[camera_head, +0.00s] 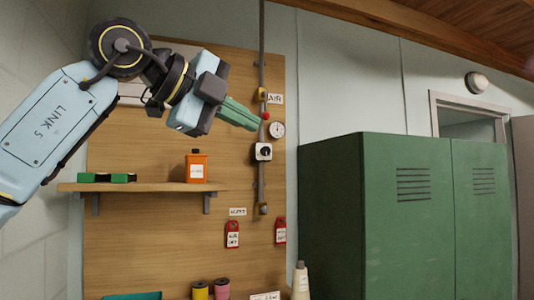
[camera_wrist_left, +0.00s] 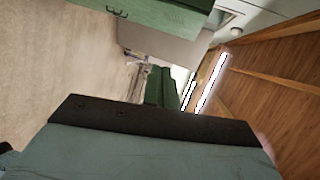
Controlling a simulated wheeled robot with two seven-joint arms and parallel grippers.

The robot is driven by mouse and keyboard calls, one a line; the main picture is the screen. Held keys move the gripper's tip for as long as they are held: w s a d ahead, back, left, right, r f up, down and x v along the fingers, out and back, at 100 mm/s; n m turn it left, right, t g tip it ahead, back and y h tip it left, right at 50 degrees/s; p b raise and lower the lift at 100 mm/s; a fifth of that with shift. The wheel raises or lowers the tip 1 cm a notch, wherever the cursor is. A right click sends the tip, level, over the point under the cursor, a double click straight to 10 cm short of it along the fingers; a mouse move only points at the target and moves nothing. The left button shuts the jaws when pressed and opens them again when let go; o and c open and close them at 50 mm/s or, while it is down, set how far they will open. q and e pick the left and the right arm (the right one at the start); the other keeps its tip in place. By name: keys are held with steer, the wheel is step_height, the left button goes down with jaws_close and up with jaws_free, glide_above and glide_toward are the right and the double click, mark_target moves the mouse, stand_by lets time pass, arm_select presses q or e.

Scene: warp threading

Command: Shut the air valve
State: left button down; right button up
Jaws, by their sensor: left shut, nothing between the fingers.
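A thin vertical air pipe (camera_head: 261,185) runs down the wooden board. Near the AIR label (camera_head: 275,98) it carries a small yellow-orange fitting (camera_head: 262,92), which looks like the air valve. A small red tip (camera_head: 265,115) shows just below, perhaps the end of its lever. The lever's position is too small to tell. My left gripper (camera_head: 256,123) reaches in from the upper left with its green fingers shut and empty. The fingertips appear just beside the pipe, below the fitting; contact cannot be told. The fingers (camera_wrist_left: 165,90) also show in the left wrist view. My right gripper is not in view.
A round gauge (camera_head: 277,130) and a box with a black knob (camera_head: 263,151) sit below the fitting. A shelf (camera_head: 150,187) holds an orange bottle (camera_head: 196,166) and green blocks. Red tags (camera_head: 232,234) hang lower. A green locker (camera_head: 400,220) stands to the right.

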arm_select(q)
steer(key=s+a+r+n+t+y, duration=0.2)
steer(key=s+a+r+t, duration=0.1)
steer(key=s+r, duration=0.2)
steer(key=s+a+r+n+t+y+p, duration=0.1)
steer(key=s+a+r+n+t+y, duration=0.1)
steer(key=s+r, duration=0.4)
step_height(320, 180, up, 3)
steer(key=shift+s+a+r+t+y, duration=0.1)
steer(key=shift+s+a+t+y, duration=0.2)
steer(key=shift+a+t+y, duration=0.35)
steer(key=shift+d, duration=0.2)
